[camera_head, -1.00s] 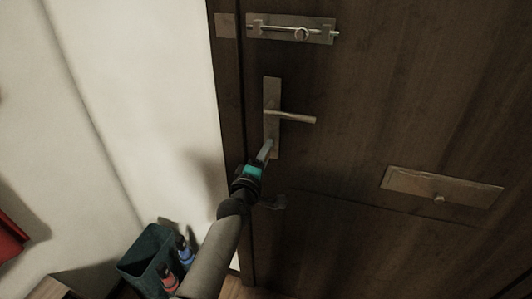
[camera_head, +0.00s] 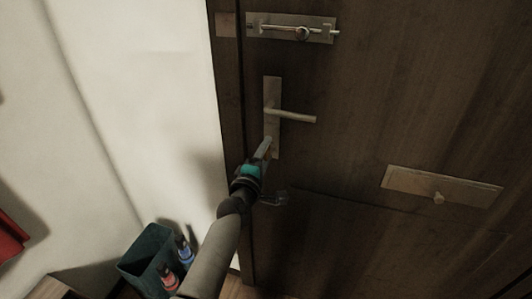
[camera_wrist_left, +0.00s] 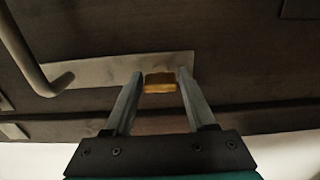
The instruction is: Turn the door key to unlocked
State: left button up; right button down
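The door key (camera_wrist_left: 160,82) shows as a brass-coloured block in the left wrist view, at one end of the metal lock plate. The lock plate (camera_head: 272,95) is upright on the dark door in the head view, with a lever handle (camera_head: 297,117) pointing right. My left gripper (camera_head: 266,146) is at the plate's lower end, below the handle. In the head view the fingers hide the key. My right gripper is not in view.
A sliding bolt (camera_head: 300,31) is fixed above the handle. A letter plate (camera_head: 440,188) with a small knob is to the right. A dark bin (camera_head: 146,258) and small bottles (camera_head: 184,250) stand by the white wall at lower left.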

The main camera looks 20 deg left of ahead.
pick_arm(q)
jog(key=shift+o, duration=1.2)
jog(key=shift+s, duration=0.6)
jog(key=s+p, duration=0.2)
jog(key=s, duration=1.2)
jog(key=shift+a, duration=0.25)
jog(key=s+d+f+m+g, duration=0.1)
jog(key=s+f+m+g, duration=0.25)
jog(key=f, duration=0.65)
jog(key=s+d+f+m+g+h, duration=0.1)
jog(key=s+f+m+g, duration=0.3)
jog(key=f, duration=0.6)
jog(key=s+d+f+m+g, duration=0.1)
jog(key=s+f+m, duration=0.3)
jog(key=f, duration=0.5)
jog(key=s+a+f+m+g, duration=0.1)
jog(key=s+f+m+g, duration=0.1)
jog(key=s+f, duration=0.3)
jog(key=s+a+f+m+g+y, duration=0.1)
jog(key=s+a+f+m+g, duration=0.1)
jog(key=s, duration=1.2)
jog(key=s+a+f+m+g, duration=0.1)
jog(key=s+f+m+g, duration=0.3)
jog(key=s+f, duration=0.4)
jog(key=shift+s+a+f+m+y, duration=0.15)
jog(key=shift+s+f+m+y, duration=0.25)
jog(key=shift+s, duration=0.75)
